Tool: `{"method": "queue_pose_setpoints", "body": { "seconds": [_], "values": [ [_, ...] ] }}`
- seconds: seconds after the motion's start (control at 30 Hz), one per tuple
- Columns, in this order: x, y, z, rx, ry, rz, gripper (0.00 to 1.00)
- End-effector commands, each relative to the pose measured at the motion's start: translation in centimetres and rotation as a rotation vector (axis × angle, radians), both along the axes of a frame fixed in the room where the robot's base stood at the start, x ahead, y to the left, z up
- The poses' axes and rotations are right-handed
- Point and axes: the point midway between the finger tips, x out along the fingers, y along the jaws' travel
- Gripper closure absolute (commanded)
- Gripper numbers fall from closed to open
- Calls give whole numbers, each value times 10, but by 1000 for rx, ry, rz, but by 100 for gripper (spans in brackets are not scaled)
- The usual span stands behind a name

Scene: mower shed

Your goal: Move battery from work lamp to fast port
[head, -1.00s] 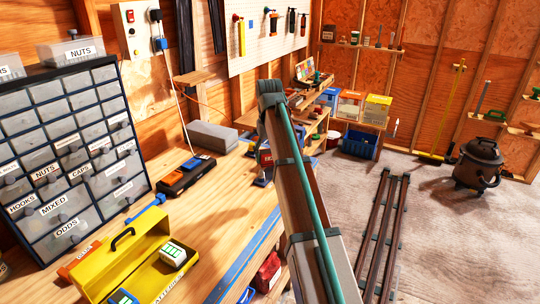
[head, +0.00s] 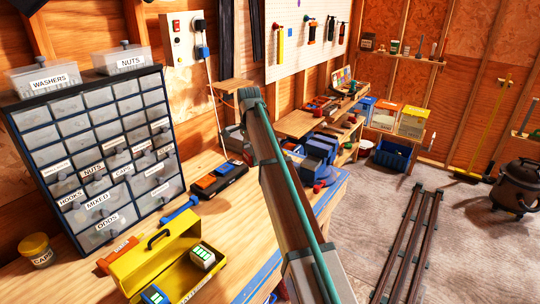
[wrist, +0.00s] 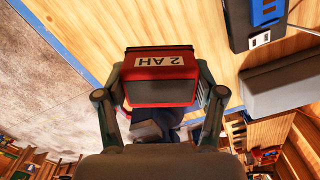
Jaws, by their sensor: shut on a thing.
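A red battery (wrist: 160,65) with a dark end and a white "2 AH" label is between the fingers of my gripper (wrist: 160,95) in the wrist view. The gripper is shut on it, one finger at each side. A dark charger with an orange port and a blue port (head: 218,180) lies on the bench in the head view. Part of it, with the blue port, shows in the wrist view (wrist: 265,18), right of the battery and apart from it. I cannot read which port is fast. My arm hides the gripper in the head view. I cannot clearly make out the work lamp.
A grey box (wrist: 280,85) lies near the charger. A drawer cabinet (head: 100,150) stands at the left. Bare bench wood (head: 205,217) lies before the charger.

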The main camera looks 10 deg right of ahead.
Motion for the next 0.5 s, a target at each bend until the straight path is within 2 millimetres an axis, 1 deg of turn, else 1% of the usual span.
{"method": "queue_pose_setpoints", "body": {
  "seconds": [0.03,0.2,0.5],
  "values": [
    [10,14,2,0,1,-68,74],
    [30,55,-2,0,1,-336,74],
    [59,131,-12,0,1,-799,74]
  ]
}}
